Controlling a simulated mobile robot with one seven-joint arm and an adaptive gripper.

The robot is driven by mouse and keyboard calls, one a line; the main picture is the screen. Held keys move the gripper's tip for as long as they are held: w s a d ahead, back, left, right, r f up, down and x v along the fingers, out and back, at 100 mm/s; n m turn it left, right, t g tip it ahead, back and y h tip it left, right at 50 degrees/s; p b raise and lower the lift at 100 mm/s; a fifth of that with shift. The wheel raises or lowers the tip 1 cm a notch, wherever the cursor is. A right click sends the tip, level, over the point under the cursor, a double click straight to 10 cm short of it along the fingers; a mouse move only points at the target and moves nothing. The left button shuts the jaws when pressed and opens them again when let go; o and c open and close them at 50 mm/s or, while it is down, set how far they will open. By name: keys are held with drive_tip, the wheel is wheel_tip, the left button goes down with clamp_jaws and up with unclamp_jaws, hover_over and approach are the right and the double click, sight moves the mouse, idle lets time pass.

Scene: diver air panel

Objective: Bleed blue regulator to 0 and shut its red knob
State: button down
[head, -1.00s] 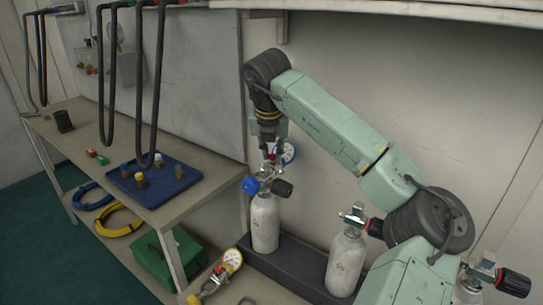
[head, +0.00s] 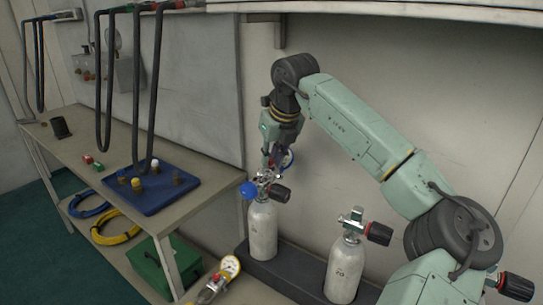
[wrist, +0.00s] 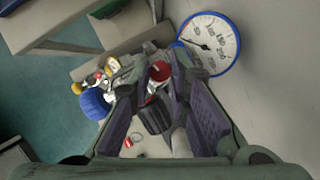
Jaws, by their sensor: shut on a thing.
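The blue regulator sits on top of the left white cylinder (head: 263,232). Its blue knob (head: 249,190) faces left, and a black knob (head: 280,193) faces right. Its blue-rimmed gauge (wrist: 210,43) is at the upper right of the wrist view; the needle points to the left side of the dial, but I cannot read the exact value. My gripper (head: 269,162) is above the regulator, pointing down. In the wrist view its fingers are shut on the red knob (wrist: 158,75). The blue knob (wrist: 95,103) is left of the fingers and the black knob (wrist: 155,117) is below the red one.
Another cylinder (head: 344,268) with a black knob stands to the right. A yellow-rimmed gauge (head: 230,266) is in front. The bench at left holds a blue tray (head: 155,205) with several capped fittings. A green box (head: 163,267) and hose coils are below; dark hoses hang above.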

idle(0.4)
drive_tip(key=c, duration=1.5)
unclamp_jaws()
drive_tip(key=s+d+r, duration=0.1)
drive_tip(key=s+d, duration=0.1)
drive_tip(key=s, duration=0.2)
drive_tip(key=s+d+r, duration=0.2)
drive_tip(key=s, duration=0.2)
drive_tip(key=s+d+r, duration=0.1)
drive_tip(key=s+d, duration=0.1)
drive_tip(key=s, duration=0.2)
drive_tip(key=shift+s+d+r, duration=0.2)
drive_tip(key=shift+s+r, duration=0.05)
drive_tip(key=shift+r, duration=0.05)
